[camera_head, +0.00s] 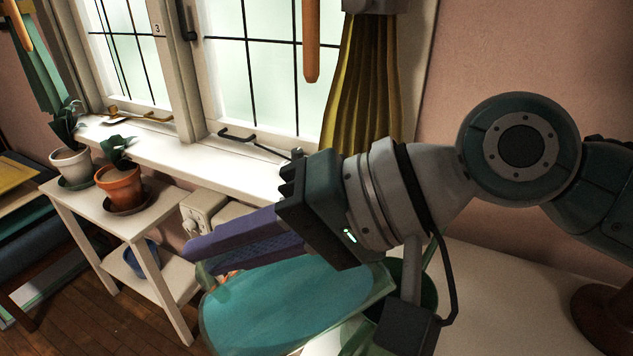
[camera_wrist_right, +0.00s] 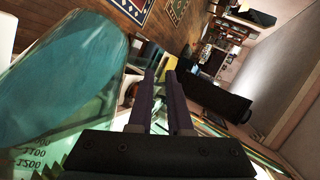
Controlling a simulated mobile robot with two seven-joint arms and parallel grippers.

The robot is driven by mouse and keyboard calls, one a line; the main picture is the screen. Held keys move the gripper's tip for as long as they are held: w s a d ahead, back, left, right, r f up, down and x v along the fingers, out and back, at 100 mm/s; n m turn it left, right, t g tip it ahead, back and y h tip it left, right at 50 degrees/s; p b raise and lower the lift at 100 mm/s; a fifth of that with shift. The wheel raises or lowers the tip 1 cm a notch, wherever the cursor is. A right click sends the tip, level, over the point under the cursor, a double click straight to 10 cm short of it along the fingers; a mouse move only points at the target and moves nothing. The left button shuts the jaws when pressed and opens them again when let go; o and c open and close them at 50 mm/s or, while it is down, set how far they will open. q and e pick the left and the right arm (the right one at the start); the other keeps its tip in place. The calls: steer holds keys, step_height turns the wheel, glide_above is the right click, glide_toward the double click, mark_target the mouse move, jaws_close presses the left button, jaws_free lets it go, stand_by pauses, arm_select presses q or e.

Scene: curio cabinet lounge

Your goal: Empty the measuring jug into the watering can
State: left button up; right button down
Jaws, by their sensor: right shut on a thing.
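The measuring jug (camera_head: 208,335) is clear and holds teal liquid, which shows as a broad oval at the bottom centre of the head view. In the right wrist view the jug (camera_wrist_right: 40,150) is at the left, with printed volume marks. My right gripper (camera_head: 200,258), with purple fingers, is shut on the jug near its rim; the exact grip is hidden. A green vessel (camera_head: 428,292), probably the watering can, stands behind the jug and is partly hidden by my wrist. I cannot tell whether liquid is flowing. My left gripper is not in view.
A white table (camera_head: 490,290) extends to the right, with a brown round object (camera_head: 605,310) at its edge. At the left, a white stand holds two potted plants (camera_head: 120,185) and a blue pot (camera_head: 141,258). A window sill (camera_head: 190,155) runs behind.

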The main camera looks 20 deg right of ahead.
steer(key=shift+d+r+b, duration=0.2)
steer(key=shift+r+b, duration=0.1)
steer(key=shift+r, duration=0.05)
steer(key=shift+d+r+y, duration=0.15)
steer(key=shift+r+y, duration=0.15)
steer(key=shift+y, duration=0.1)
stand_by(0.8)
steer(key=shift+d+r+b, duration=0.15)
steer(key=shift+b, duration=0.25)
steer(key=shift+d+r+y, duration=0.2)
steer(key=shift+r+y, duration=0.05)
steer(key=shift+y, duration=0.05)
steer(key=shift+r+b, duration=0.2)
steer(key=shift+b, duration=0.1)
steer(key=shift+d, duration=0.15)
